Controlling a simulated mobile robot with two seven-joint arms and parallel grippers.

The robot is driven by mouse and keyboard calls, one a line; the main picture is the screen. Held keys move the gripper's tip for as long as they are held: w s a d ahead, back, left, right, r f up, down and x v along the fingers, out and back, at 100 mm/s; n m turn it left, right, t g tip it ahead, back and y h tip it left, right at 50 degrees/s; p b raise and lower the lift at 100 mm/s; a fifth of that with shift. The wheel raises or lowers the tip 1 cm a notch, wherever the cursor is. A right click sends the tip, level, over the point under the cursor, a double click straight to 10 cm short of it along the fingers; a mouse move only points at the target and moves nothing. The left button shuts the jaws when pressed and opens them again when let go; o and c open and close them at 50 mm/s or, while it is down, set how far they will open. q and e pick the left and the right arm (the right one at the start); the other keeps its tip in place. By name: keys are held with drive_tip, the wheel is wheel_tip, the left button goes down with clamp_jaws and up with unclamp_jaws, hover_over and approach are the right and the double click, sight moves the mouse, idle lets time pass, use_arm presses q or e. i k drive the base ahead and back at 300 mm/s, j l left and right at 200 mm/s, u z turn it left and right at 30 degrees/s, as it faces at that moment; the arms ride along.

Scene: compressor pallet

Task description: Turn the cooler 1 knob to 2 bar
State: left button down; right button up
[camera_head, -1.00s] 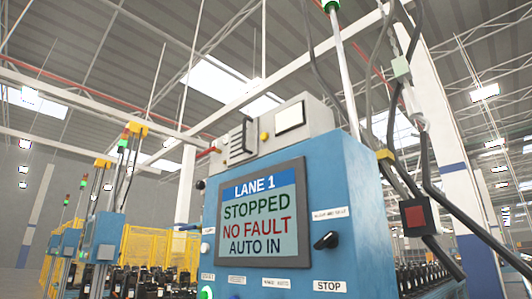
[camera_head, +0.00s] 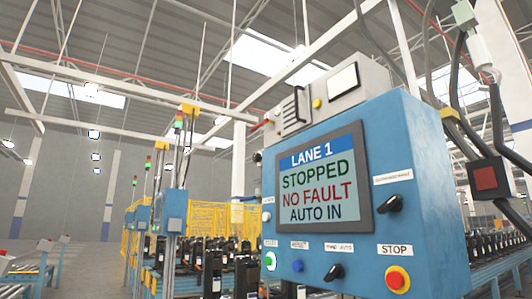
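The head view shows a blue control cabinet (camera_head: 430,150) close in front of me. Its screen (camera_head: 324,187) reads "LANE 1 STOPPED NO FAULT AUTO IN". A black rotary knob (camera_head: 389,204) sits right of the screen under a small label, and another black knob (camera_head: 334,272) sits below the screen. I cannot make out a cooler 1 knob or a bar scale. Neither of my grippers is in view.
The cabinet also has a red stop button (camera_head: 397,279) on yellow, a green button (camera_head: 270,261) and a blue button (camera_head: 297,266). A yellow fence (camera_head: 200,218) and rows of dark compressors (camera_head: 213,268) stand behind.

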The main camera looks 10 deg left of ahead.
sight(257, 157)
drive_tip(key=i+j+u, duration=0.25)
drive_tip(key=i+j, duration=0.45)
drive_tip(key=i+j+u, duration=0.3)
drive_tip(key=i+j, duration=0.3)
drive_tip(key=i, duration=0.15)
